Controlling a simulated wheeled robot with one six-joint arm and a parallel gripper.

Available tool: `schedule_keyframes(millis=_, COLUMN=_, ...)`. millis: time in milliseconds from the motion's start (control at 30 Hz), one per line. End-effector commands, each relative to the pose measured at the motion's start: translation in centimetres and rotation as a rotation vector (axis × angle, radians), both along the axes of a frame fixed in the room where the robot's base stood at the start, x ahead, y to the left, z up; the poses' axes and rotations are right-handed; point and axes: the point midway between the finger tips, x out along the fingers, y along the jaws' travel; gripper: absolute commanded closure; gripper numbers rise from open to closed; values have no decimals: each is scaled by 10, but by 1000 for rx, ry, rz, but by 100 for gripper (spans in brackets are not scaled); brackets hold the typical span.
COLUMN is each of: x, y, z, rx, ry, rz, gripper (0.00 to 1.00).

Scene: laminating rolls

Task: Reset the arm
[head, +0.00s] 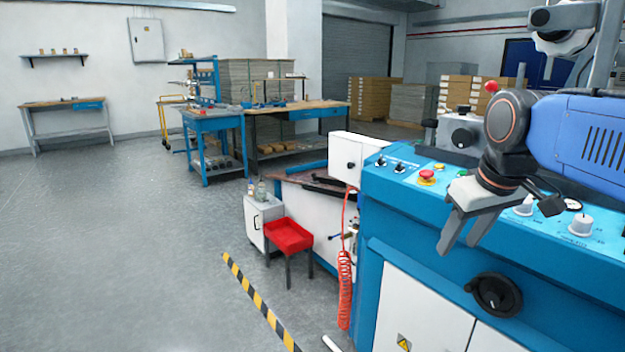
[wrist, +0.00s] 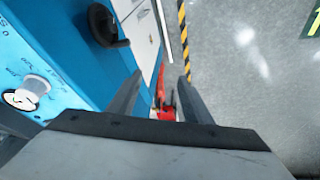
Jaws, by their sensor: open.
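My gripper (head: 462,232) hangs at the end of my arm in front of the blue machine's control panel (head: 400,182). Its two grey fingers point down and stand apart, with nothing between them. In the wrist view my gripper (wrist: 158,88) also shows open and empty, with the floor and the machine's side beyond it. My arm reaches in from the right of the head view, bent at a dark joint above the panel.
Striped floor tape (head: 262,308) runs past; the left floor is clear.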

Motion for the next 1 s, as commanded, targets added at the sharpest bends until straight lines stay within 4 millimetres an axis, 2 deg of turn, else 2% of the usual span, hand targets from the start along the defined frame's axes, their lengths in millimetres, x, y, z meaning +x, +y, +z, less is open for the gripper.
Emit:
schedule_keyframes(millis=33, x=-18, y=-1, z=-18, rx=7, ry=-2, rz=-25, gripper=55)
schedule_keyframes(millis=300, x=-92, y=-6, z=-112, rx=52, ry=-24, rz=-165, gripper=55)
schedule_keyframes(millis=400, x=-112, y=-7, z=-140, rx=65, ry=-29, rz=-204, gripper=55)
schedule_keyframes(millis=500, x=-125, y=-8, z=-160, rx=74, ry=-33, rz=-231, gripper=55)
schedule_keyframes(millis=667, x=-133, y=-9, z=-173, rx=80, ry=-37, rz=-249, gripper=55)
schedule_keyframes(millis=1000, x=-133, y=-8, z=-173, rx=81, ry=-36, rz=-249, gripper=55)
